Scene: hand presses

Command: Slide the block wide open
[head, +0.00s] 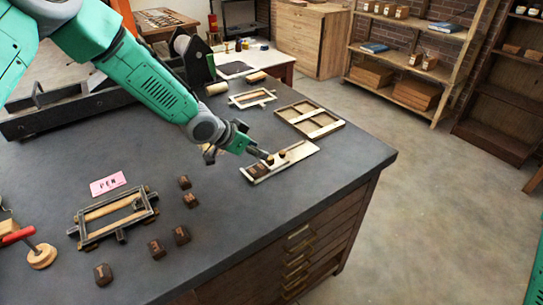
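A narrow pale wooden tray (297,153) lies on the dark bench top, near its right edge. Dark brown blocks (258,170) sit at its near left end, and small round knobs show beside them. My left gripper (264,155) reaches down over this tray, with its fingertips at or just above the knobs and blocks. Whether it touches them, and whether its fingers are open or shut, is too small to tell. The fingers partly cover the tray's left part. My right gripper is not in view; only a green sliver of my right arm shows at the right edge.
A red-handled tool (42,256) stands at far left.

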